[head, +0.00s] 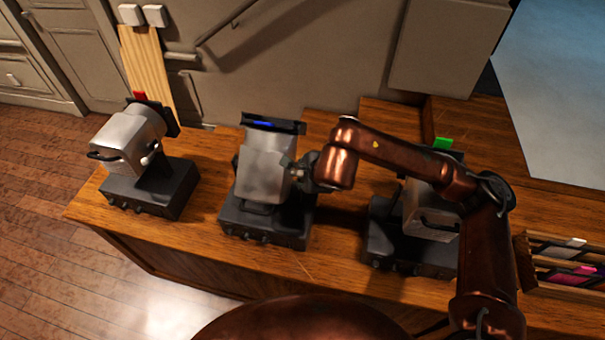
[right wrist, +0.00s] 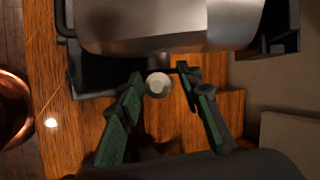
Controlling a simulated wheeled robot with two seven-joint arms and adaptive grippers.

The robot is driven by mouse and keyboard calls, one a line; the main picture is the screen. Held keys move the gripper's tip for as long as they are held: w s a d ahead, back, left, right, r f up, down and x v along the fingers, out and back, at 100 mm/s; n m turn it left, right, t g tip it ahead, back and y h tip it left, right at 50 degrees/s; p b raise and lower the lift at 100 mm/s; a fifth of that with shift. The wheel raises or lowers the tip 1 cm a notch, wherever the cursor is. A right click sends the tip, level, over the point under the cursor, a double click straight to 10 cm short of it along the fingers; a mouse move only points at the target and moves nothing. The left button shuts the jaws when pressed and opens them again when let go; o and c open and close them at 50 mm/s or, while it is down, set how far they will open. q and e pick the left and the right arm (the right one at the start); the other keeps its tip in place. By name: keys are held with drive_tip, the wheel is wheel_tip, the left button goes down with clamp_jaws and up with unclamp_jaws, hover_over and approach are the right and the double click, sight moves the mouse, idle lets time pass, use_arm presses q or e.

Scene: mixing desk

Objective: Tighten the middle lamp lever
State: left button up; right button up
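The middle lamp (head: 263,172) is a silver metal box head with a blue strip on top, standing on a dark base on the wooden desk. My right gripper (head: 299,174) is at the right side of its housing. In the right wrist view, the lamp's underside (right wrist: 165,28) fills the top. A round pale knob (right wrist: 158,84), seemingly the lever's end, sits between the green-padded fingertips (right wrist: 160,76). The fingers are apart, with a gap visible on both sides of the knob. My left gripper is not in view.
The left lamp (head: 130,142) with a red strip and the right lamp (head: 425,215) with a green strip stand on the same desk (head: 205,232). My right arm partly covers the right lamp. A rack with pink and white items (head: 570,270) is at the right edge.

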drive_tip(key=v, duration=1.2)
drive_tip(key=shift+w, duration=0.1)
drive_tip(key=shift+c, duration=0.4)
